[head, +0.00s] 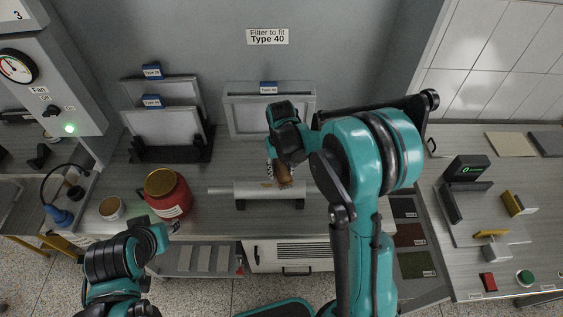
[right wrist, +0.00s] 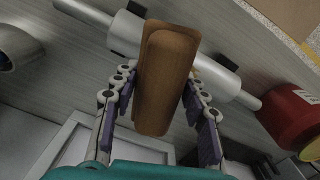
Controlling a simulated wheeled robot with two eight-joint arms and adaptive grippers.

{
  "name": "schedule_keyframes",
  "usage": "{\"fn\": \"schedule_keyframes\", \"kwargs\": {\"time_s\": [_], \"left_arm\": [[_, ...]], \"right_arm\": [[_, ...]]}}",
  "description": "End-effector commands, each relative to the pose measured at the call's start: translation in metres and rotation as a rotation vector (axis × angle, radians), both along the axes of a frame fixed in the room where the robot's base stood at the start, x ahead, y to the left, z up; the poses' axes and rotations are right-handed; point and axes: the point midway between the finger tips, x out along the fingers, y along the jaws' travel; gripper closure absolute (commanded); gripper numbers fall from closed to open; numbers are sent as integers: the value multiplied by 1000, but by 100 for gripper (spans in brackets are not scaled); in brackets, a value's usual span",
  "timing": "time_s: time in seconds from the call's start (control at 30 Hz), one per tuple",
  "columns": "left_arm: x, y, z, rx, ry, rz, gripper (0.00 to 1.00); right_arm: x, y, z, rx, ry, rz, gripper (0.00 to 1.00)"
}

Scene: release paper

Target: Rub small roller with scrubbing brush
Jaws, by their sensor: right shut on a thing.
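The small roller (head: 250,190) is a pale cylinder with a thin shaft, lying level across dark supports on the grey workbench. It also shows in the right wrist view (right wrist: 218,77), partly behind the brush. My right gripper (head: 282,172) is shut on the brown wooden scrubbing brush (head: 284,181), its fingers on both sides of it. The brush (right wrist: 166,78) is over the middle of the roller; its bristles are hidden, so I cannot tell whether they touch. My left gripper (head: 168,227) is near the bench's front edge, left of the roller; its jaw state is unclear.
Framed filter panels (head: 168,132) stand behind. My right arm hides part of the bench to the right. A scale (head: 465,205) is on the right-hand counter.

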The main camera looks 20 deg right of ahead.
Motion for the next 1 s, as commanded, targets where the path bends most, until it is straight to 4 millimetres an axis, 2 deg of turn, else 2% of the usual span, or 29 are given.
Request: {"fn": "schedule_keyframes", "kwargs": {"time_s": [0.1,0.3,1.0], "left_arm": [[0,0,9,0,0,0,61],[0,0,18,0,0,0,61],[0,0,17,0,0,0,61]], "right_arm": [[1,0,14,0,0,0,88],[2,0,28,0,0,0,88],[3,-1,28,0,0,-11,88]]}}
